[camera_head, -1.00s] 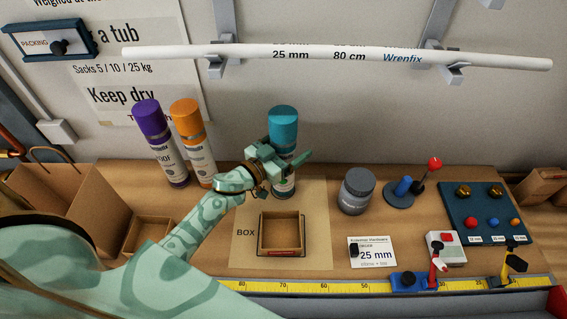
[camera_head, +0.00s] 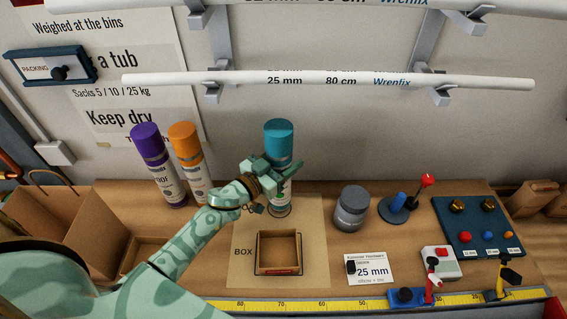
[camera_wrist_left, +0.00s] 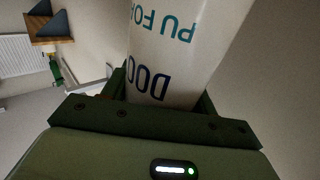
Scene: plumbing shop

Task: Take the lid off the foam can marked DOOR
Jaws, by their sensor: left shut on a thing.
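The foam can (camera_head: 279,204) has a teal lid (camera_head: 278,136) on its top and stands upright behind the box mat. In the left wrist view its white side (camera_wrist_left: 165,45) shows the letters "PU FO" and "DOO", the rest cut off. My left gripper (camera_head: 275,176) is shut on the can's body, below the lid. The fingers hide the middle of the can, and I cannot tell whether its base touches the bench. My right gripper is out of view.
A purple-lidded can (camera_head: 161,170) and an orange-lidded can (camera_head: 191,160) stand to the left. A small open box (camera_head: 278,270) is on the mat in front. A grey jar (camera_head: 351,208) stands to the right. Pipes on brackets hang on the wall above.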

